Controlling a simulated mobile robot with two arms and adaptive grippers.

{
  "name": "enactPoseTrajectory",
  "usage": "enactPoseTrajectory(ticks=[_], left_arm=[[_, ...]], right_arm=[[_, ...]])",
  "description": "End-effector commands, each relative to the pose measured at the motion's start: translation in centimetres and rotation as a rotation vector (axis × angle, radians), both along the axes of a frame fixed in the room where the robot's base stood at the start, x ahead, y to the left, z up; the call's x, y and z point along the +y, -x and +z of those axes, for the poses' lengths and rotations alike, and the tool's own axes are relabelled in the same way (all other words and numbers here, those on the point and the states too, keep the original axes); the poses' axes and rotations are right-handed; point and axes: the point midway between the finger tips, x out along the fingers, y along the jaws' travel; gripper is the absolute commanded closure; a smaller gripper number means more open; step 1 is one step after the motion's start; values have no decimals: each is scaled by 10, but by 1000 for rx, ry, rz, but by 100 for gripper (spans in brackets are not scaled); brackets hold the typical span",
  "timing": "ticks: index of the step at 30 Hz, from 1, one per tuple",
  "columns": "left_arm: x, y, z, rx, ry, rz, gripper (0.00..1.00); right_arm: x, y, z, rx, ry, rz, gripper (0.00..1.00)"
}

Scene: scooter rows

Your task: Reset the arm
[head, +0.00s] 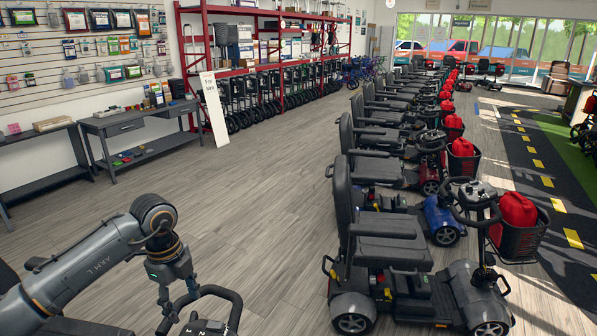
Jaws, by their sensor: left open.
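My left arm comes in from the lower left, and its gripper (178,297) points down with its fingers apart. It is just above and beside the black handlebar (232,300) of a scooter at the bottom edge. I cannot tell whether the fingers touch the handlebar. Most of that scooter is cut off by the frame. I see nothing held between the fingers. My right gripper is not in view.
A row of scooters with black seats (383,240) and red bags in baskets (517,210) runs back on the right. A grey bench (130,122) and red shelving (250,68) line the left wall. The wooden floor (250,190) between is clear.

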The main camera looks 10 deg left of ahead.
Motion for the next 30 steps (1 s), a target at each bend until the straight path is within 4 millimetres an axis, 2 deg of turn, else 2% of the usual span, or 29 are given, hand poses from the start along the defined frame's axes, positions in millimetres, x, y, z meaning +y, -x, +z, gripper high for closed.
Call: enactPoseTrajectory(ticks=[2,5,6,8,9,12,15,17,19,21,23,26,29,30], left_arm=[[-31,1,-10,-21,92,-72,47],[-93,4,-19,-83,294,-204,47],[-123,7,-20,-119,397,-258,47],[-169,14,-14,-182,566,-329,47],[-199,20,-6,-234,685,-365,47],[-260,32,27,-381,981,-396,47],[-295,38,71,-549,1241,-338,47],[-303,37,97,-654,1373,-259,47],[-301,32,123,-776,1498,-127,47],[-287,23,142,-889,1581,40,47],[-269,14,150,-975,1619,210,47],[-229,0,143,-1080,1603,522,47],[-185,-6,113,-1124,1496,846,47],[-168,-4,95,-1118,1432,972,47]], right_arm=[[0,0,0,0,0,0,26],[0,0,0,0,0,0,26],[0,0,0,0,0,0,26],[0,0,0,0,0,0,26],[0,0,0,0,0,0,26],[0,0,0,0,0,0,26],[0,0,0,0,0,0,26],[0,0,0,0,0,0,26],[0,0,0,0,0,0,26],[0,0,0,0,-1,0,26],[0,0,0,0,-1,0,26],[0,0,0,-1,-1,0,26],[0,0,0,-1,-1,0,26],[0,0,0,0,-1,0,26]])
